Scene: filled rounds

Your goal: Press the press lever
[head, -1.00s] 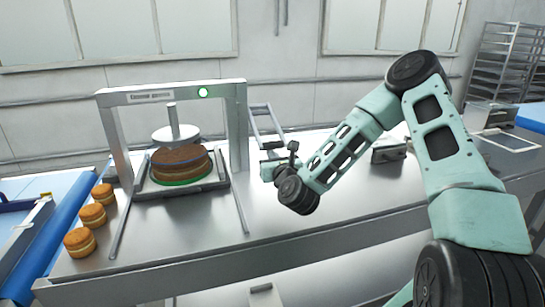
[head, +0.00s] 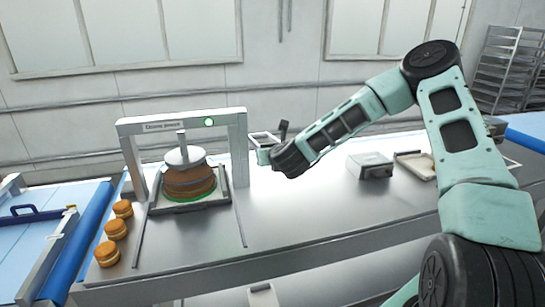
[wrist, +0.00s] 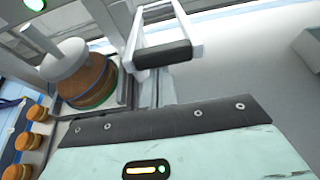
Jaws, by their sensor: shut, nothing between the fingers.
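The press is a grey metal frame (head: 182,122) with a green light. Its round plate (head: 185,156) rests on, or right at, the top of a brown layered cake (head: 190,182). The press lever (head: 264,137) is a pale loop at the frame's right side, low and partly behind my gripper. In the wrist view the lever shows its dark grip bar (wrist: 161,55) just beyond my gripper's teal body. My gripper (head: 262,155) is shut and empty, at the lever. Its fingertips are hard to make out, so I cannot tell whether they touch the lever.
Several small filled rounds (head: 116,229) stand in a row left of the press. A grey box (head: 370,165) and a tray (head: 414,165) lie on the steel table (head: 290,208) to the right. A blue conveyor edge (head: 82,243) runs at the left. The table's front is clear.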

